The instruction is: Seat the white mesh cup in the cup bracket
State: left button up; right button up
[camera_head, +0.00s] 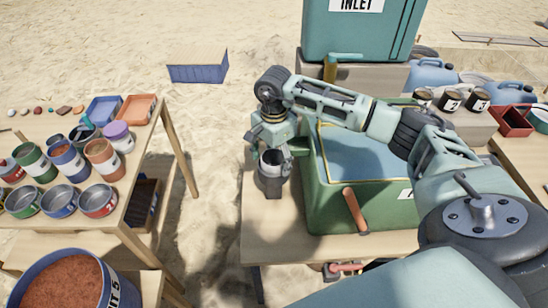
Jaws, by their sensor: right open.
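A small whitish-grey cup (272,158), which looks like the white mesh cup, is at the left end of the middle table, beside the green tank. A dark grey holder (271,184), probably the cup bracket, is directly below it. The cup appears upright in or on this holder; how deep it sits I cannot tell. My right gripper (272,154) points down over the cup with its jaws open around or beside it. The fingers partly hide the cup. My left gripper is not in view.
A green tank (326,205) with an orange handle (355,209) stands right of the cup. A teal INLET tank (350,35) stands behind. The left table (150,150) carries several labelled cans and two trays. Blue jugs, small cups and a red box (512,121) are at right.

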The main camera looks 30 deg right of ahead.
jog(key=shift+r, duration=0.1)
notch_tip(320, 180, up, 12)
dwell(0.5)
dwell(0.4)
